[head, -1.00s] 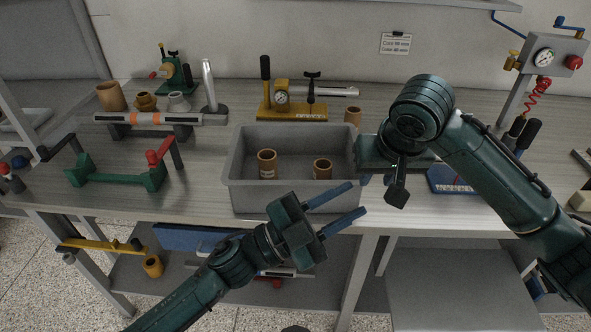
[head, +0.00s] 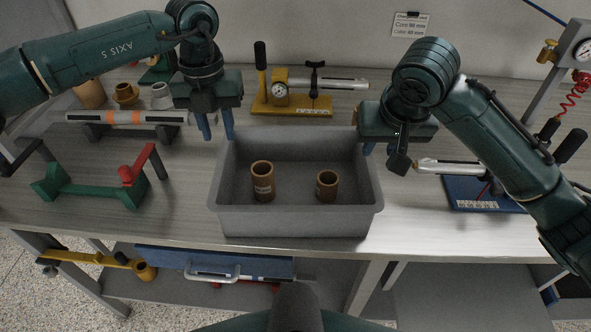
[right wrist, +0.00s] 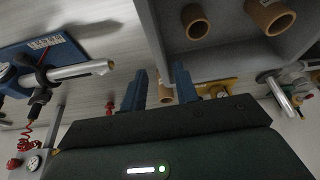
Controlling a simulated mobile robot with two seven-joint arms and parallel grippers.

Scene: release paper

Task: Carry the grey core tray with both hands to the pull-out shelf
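The grey core tray (head: 295,222) stands on the workbench with two brown cores inside, a taller one (head: 262,182) and a shorter one (head: 327,187). My left gripper (head: 216,127) points down, open and empty, by the tray's left rim near its back corner. My right gripper (head: 382,150) is at the tray's right rim. In the right wrist view the right gripper (right wrist: 160,88) has its blue fingers apart, with the tray's wall (right wrist: 155,35) between them; contact cannot be told. I cannot tell for sure which surface is the pull-out shelf.
A yellow gauge stand (head: 292,105) is behind the tray. A green-and-red holder (head: 90,190) lies at left, and a blue-based tool (head: 480,195) at right. Below the bench are a blue case (head: 215,262) and a flat grey surface (head: 455,295).

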